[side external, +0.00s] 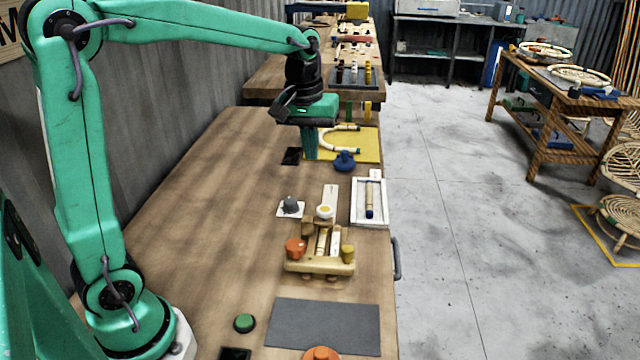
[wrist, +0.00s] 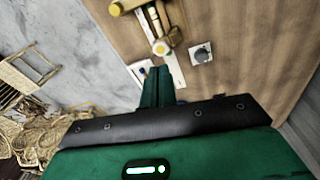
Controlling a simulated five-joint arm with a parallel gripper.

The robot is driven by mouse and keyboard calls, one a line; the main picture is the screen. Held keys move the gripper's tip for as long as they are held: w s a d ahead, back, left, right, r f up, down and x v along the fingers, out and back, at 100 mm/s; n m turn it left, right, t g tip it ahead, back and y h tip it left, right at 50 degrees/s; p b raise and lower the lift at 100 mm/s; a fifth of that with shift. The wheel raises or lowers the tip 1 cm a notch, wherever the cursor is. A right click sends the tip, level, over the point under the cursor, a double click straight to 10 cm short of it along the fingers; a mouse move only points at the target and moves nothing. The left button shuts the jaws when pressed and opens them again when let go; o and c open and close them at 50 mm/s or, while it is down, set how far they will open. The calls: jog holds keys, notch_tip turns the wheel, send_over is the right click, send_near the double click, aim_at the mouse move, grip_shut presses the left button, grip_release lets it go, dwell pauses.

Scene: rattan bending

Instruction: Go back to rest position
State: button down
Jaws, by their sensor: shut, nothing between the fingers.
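My gripper (side external: 311,143) is at the far part of the wooden bench (side external: 190,200), pointing down, beside the left edge of a yellow mat (side external: 367,143). A pale bent rattan piece (side external: 337,130) lies on that mat, partly hidden behind my gripper. In the wrist view my gripper (wrist: 157,70) has its two green fingers together with nothing between them. Beyond the fingertips in that view are a white strip with a round pale knob (wrist: 161,47) and a grey knob on a white plate (wrist: 201,54).
A blue knob (side external: 344,161) stands close to my gripper. A white tray (side external: 383,214) holds a stick. A wooden jig (side external: 318,268) with orange and yellow knobs stands nearer, before a grey mat (side external: 325,326). The bench's left middle is clear. A corrugated wall (side external: 175,110) runs along the left.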

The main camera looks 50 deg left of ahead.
jog(key=s+d+m+t, duration=0.1)
jog(key=s+m+t, duration=0.1)
jog(key=s, duration=0.7)
jog(key=s+d+m+t, duration=0.2)
jog(key=s+m, duration=0.3)
jog(key=s, duration=0.4)
jog(key=shift+s+d+f, duration=0.15)
jog(key=shift+s+d, duration=0.1)
dwell(0.8)
